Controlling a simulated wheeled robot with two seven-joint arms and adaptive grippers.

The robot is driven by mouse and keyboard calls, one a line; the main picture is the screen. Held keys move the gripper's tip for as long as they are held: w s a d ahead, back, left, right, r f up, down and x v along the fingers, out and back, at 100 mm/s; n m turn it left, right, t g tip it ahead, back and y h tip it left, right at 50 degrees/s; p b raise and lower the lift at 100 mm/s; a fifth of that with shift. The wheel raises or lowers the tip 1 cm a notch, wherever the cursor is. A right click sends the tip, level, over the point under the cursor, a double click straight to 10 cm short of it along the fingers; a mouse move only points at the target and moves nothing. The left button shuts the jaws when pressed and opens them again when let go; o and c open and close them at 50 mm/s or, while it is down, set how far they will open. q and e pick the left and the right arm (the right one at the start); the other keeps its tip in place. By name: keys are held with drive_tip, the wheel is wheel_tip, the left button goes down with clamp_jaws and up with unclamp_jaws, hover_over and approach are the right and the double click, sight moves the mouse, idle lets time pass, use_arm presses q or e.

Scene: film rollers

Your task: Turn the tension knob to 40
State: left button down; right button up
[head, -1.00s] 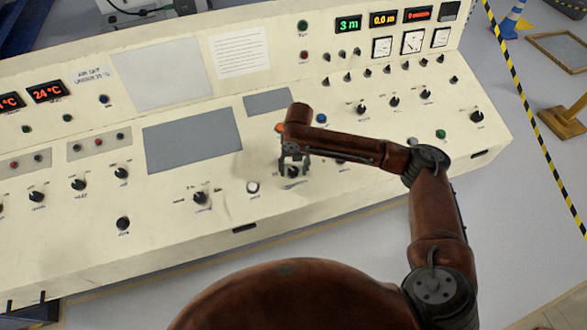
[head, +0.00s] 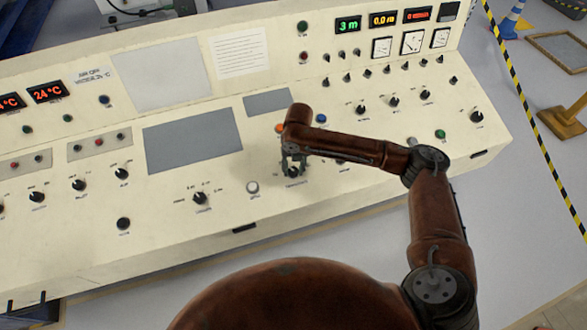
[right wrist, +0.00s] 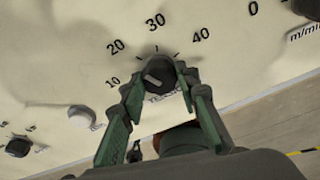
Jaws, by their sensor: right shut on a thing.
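The tension knob (right wrist: 159,73) is a dark round knob on the cream panel. In the right wrist view, a printed scale of 10, 20, 30 and 40 curves around its far side. A pale mark shows on the knob, but its exact reading is unclear. My right gripper (right wrist: 161,82) is shut on the knob, with one green-padded finger on each side. In the head view the right gripper (head: 293,167) points down at the knob (head: 292,174), which the fingers partly cover. My left gripper is not in view.
The cream console (head: 330,195) carries other knobs close by, including a pale knob (head: 252,187) and a black one (head: 200,198) to the left. An orange button (head: 279,127) and a blue button (head: 321,118) sit behind the gripper. Grey blank plates (head: 192,140) lie to the left.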

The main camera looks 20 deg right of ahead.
drive_tip(key=shift+r+m+p, duration=0.2)
drive_tip(key=shift+m+p, duration=0.2)
drive_tip(key=shift+p, duration=0.25)
drive_tip(key=m+y+p, duration=0.1)
drive_tip(key=m+p, duration=0.4)
drive_tip(key=p, duration=0.3)
drive_tip(key=shift+s+d+r+m+t, duration=0.1)
drive_tip(key=shift+m+t, duration=0.2)
drive_tip(key=shift+m, duration=0.1)
drive_tip(key=m+p, duration=0.4)
drive_tip(key=m+t+y+p, duration=0.1)
drive_tip(key=m+p, duration=0.3)
drive_tip(key=shift+s+t+p, duration=0.1)
drive_tip(key=shift+t+p, duration=0.2)
drive_tip(key=shift+p, duration=0.1)
drive_tip(key=m+p, duration=0.2)
drive_tip(key=m, duration=0.1)
drive_tip(key=shift+t+p, duration=0.3)
drive_tip(key=shift+p, duration=0.05)
drive_tip(key=shift+f+m+t+p, duration=0.3)
drive_tip(key=shift+m+p, duration=0.4)
drive_tip(key=shift+m, duration=0.3)
drive_tip(key=o, duration=1.2)
drive_tip(key=shift+c, duration=0.2)
